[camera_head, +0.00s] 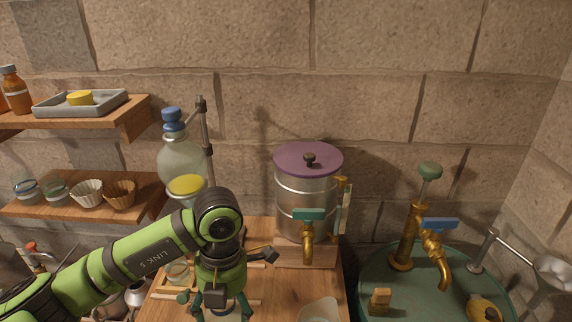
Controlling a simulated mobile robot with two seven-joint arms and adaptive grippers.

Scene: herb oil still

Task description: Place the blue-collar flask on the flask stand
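A large clear glass vessel (182,158) with a blue stopper and blue neck ring stands beside a grey metal rod, with a yellow top showing in front of its lower part. My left gripper (221,308) points down over the wooden table at the bottom edge. Its fingers look apart, but the tips are cut off or hidden; something pale shows between them. A light wooden frame (160,291), possibly the flask stand, lies partly behind the gripper with a small glass (178,272). My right gripper is out of view.
A steel pot (292,203) with a purple lid and brass tap stands on the wooden table (285,285). A green basin (372,283) with brass taps is at right. Shelves (45,207) hold jars and cups at left.

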